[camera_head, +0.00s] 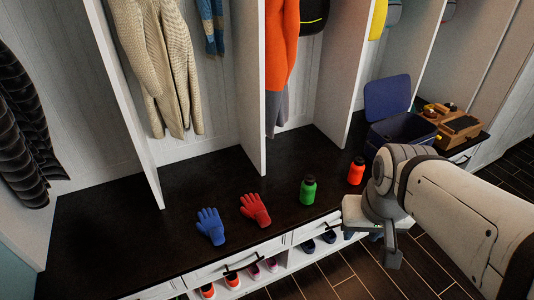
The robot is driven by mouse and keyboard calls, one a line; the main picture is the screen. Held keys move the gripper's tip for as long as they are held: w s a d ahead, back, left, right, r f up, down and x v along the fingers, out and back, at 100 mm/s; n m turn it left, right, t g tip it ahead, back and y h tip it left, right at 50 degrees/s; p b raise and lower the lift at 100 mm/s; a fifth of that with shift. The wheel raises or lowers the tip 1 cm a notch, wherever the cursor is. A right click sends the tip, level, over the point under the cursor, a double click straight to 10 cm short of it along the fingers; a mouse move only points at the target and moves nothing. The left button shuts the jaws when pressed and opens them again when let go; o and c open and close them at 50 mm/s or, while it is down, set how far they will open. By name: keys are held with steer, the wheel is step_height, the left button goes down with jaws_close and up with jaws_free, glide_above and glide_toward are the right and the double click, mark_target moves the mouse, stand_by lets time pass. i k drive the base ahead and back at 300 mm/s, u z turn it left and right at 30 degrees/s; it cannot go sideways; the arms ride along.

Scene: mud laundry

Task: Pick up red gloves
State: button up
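A red glove (256,209) lies flat on the dark bench top (130,240), near its front edge. Its fingers point to the upper left. Only one red glove can be made out. My gripper (376,236) is at the end of my arm, to the right of the glove and apart from it, in front of the bench. Its fingers are mostly hidden by my wrist, so I cannot tell whether it is open or shut.
A blue glove (211,226) lies just left of the red one. A green bottle (308,191) and an orange bottle (356,171) stand to the right. Upright dividers (247,90) rise behind. An open blue bin (402,130) and a wooden caddy (455,124) are farther right.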

mark_target(255, 209)
steer(key=u, duration=0.05)
steer(key=i, duration=1)
steer(key=z, duration=0.1)
